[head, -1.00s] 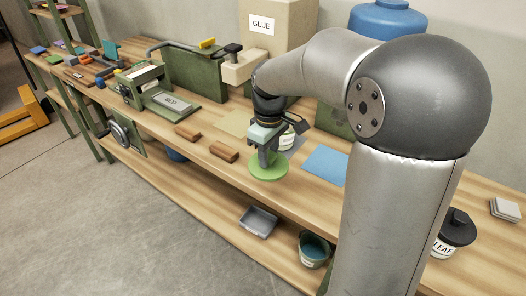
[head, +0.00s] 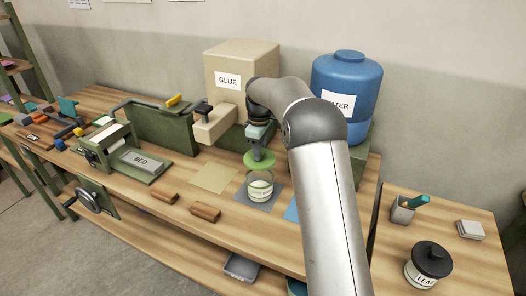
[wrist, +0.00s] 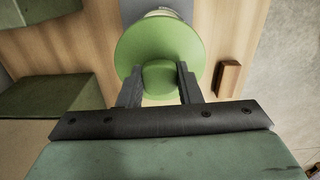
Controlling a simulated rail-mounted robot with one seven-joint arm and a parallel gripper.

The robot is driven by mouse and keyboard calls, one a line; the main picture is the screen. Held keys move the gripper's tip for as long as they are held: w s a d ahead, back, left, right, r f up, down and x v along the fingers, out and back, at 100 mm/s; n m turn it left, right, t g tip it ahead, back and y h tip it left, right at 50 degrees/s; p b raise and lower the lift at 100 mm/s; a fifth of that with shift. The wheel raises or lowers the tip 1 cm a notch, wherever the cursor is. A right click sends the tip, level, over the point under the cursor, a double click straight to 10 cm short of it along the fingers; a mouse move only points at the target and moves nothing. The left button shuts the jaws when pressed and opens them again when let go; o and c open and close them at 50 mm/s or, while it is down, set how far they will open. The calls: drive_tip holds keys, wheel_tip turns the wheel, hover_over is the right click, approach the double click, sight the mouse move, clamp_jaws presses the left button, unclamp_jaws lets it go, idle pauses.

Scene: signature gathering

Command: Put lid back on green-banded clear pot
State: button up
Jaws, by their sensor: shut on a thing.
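My gripper (head: 256,152) is shut on the knob of a round green lid (head: 259,163). In the wrist view the two dark fingers (wrist: 160,85) grip the knob, with the lid's disc (wrist: 135,42) spread beyond it. The clear pot (head: 260,192) has a pale green band with lettering and stands upright on a grey mat (head: 243,197). In the head view the lid is in the air above the pot's top, apart from it. In the wrist view part of the pot (wrist: 163,12) shows past the lid's far edge, so the two are not in line there.
Behind stand the GLUE box (head: 245,62) with its spout (head: 215,124) and the blue WATER tank (head: 346,85). A tan sheet (head: 214,178) and two brown blocks (head: 205,212) lie left of the pot. A LEAF jar (head: 428,265) stands on the right-hand table.

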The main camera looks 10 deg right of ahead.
sight(260, 163)
drive_tip(key=shift+s+f+b, duration=0.1)
drive_tip(key=shift+f+b, duration=1.65)
drive_tip(key=shift+f, duration=0.45)
drive_tip(key=shift+f+b, duration=0.4)
drive_tip(key=shift+f, duration=0.5)
drive_tip(key=shift+f+p, duration=0.2)
drive_tip(key=shift+p, duration=0.15)
drive_tip(key=o, duration=1.5)
drive_tip(key=shift+r, duration=0.1)
